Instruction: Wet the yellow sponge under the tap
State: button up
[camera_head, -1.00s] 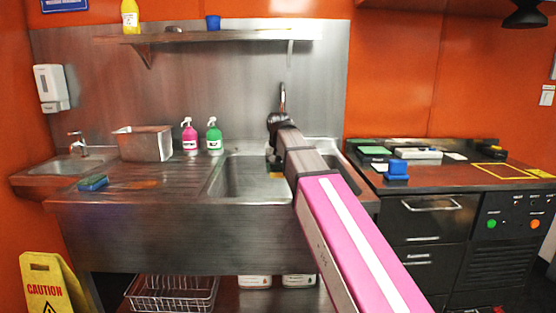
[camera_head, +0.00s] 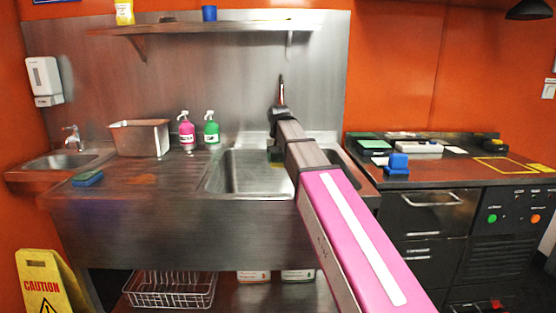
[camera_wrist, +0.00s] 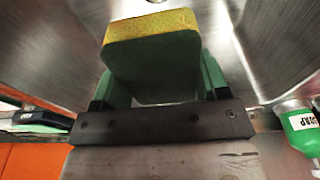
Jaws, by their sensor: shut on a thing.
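The yellow sponge (camera_wrist: 150,27) has a green pad side and is held in my gripper (camera_wrist: 158,82). In the wrist view the green fingers press on both sides of it. In the head view my gripper (camera_head: 276,154) hangs down over the sink basin (camera_head: 238,172), largely hidden by my arm. The sponge is hard to make out there. The tap (camera_head: 281,92) rises behind the end of my arm, with its lower part hidden. I cannot tell whether water runs or touches the sponge.
A blue-green sponge (camera_head: 88,178) lies on the drainboard (camera_head: 150,182). Pink (camera_head: 186,132) and green (camera_head: 211,130) soap bottles and a steel container (camera_head: 140,138) stand behind it. The right counter (camera_head: 440,172) holds a blue object (camera_head: 397,164). A shelf (camera_head: 200,28) hangs above.

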aim_at(278, 160)
jog(key=shift+w+d+f, duration=0.2)
jog(key=shift+w+f, duration=0.1)
jog(key=shift+w, duration=1.15)
jog(key=shift+w+d+f, duration=0.25)
jog(key=shift+w+f, duration=0.05)
jog(key=shift+w, duration=1.2)
jog(key=shift+w+d+f, duration=0.2)
jog(key=shift+w+f, duration=0.1)
jog(key=shift+w, duration=1.15)
jog(key=shift+s+a, duration=0.2)
jog(key=shift+s, duration=1.15)
jog(key=shift+s+a, duration=0.2)
jog(key=shift+s, duration=1.1)
jog(key=shift+s+a, duration=0.2)
jog(key=shift+s, duration=1.15)
jog(key=shift+s+a+r, duration=0.2)
jog(key=shift+s+r, duration=0.8)
jog(key=shift+s, duration=0.25)
jog(key=shift+s+a+r, duration=0.15)
jog(key=shift+s+r, duration=0.85)
jog(key=shift+s, duration=0.2)
